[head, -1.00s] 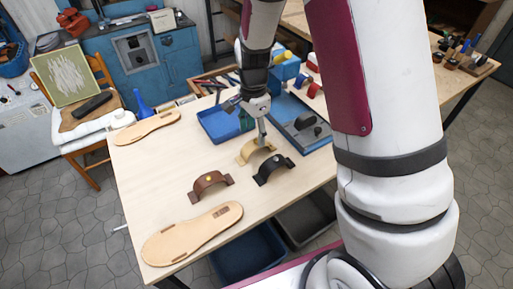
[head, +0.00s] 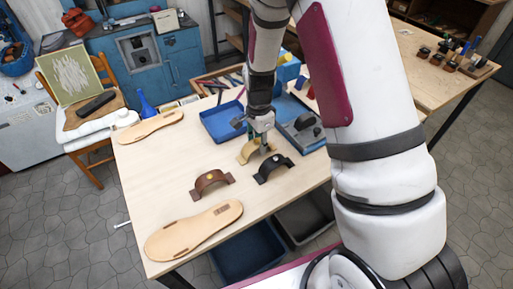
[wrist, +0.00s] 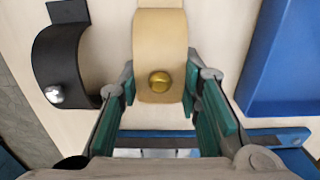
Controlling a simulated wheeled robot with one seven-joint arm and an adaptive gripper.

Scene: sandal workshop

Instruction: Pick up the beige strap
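The beige strap (head: 246,152) stands as an arch on the light work table, partly hidden by my gripper (head: 263,143) in the head view. In the wrist view the beige strap (wrist: 160,35) has a brass stud and runs up the middle of the picture. My gripper (wrist: 159,92) has its green-padded fingers on either side of the strap near the stud. The pads are very close to the strap's edges; I cannot tell if they touch it. The strap rests on the table.
A black strap (head: 273,168) stands close to the right, also in the wrist view (wrist: 58,62). A brown strap (head: 211,183) is at the left. Two soles (head: 193,230) (head: 152,127) lie on the table. A blue tray (head: 222,123) is behind the beige strap.

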